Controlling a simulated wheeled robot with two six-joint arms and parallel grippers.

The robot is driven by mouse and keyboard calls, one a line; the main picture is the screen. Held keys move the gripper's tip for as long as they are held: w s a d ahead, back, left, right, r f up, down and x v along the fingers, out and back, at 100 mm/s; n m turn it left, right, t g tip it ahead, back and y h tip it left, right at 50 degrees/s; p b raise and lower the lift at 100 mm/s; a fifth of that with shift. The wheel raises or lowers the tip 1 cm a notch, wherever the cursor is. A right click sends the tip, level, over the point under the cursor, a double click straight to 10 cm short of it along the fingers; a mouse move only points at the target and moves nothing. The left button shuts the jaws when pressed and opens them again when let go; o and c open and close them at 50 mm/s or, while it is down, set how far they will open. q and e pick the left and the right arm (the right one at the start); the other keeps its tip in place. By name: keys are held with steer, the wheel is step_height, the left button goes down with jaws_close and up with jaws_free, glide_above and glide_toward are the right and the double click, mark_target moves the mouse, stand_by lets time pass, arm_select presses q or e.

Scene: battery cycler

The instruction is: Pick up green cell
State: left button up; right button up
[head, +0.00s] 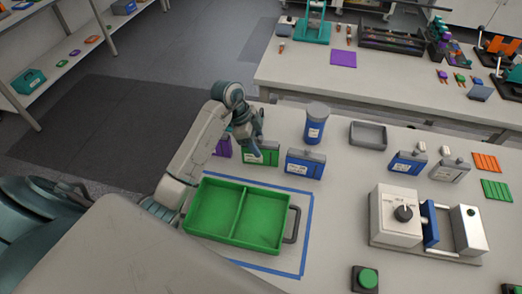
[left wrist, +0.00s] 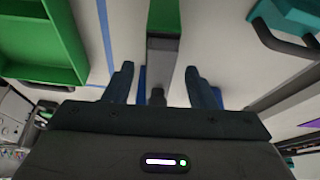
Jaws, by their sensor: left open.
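The green cell (head: 268,157) stands upright on the bench just behind the green tray, between a purple cell and a blue cell. My left gripper (head: 250,145) is right at the green cell and hides part of its left side. In the left wrist view my left gripper (left wrist: 160,75) is open, one dark finger on each side of a green and grey piece (left wrist: 164,15), which looks like the green cell. My right gripper is not in view.
The two-part green tray (head: 197,207) sits inside blue tape in front. A blue cell (head: 305,163) is close on the right, a purple cell (head: 223,148) on the left. A tester (head: 396,218) is at right.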

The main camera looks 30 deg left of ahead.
mark_target(269, 157)
arm_select(q)
steer(key=shift+p+x, duration=0.4)
steer(key=shift+x, duration=0.65)
steer(key=shift+s+d+f, duration=0.1)
steer(key=shift+d+f, duration=0.05)
steer(key=shift+f, duration=0.3)
steer(key=shift+c, duration=0.4)
jaws_close()
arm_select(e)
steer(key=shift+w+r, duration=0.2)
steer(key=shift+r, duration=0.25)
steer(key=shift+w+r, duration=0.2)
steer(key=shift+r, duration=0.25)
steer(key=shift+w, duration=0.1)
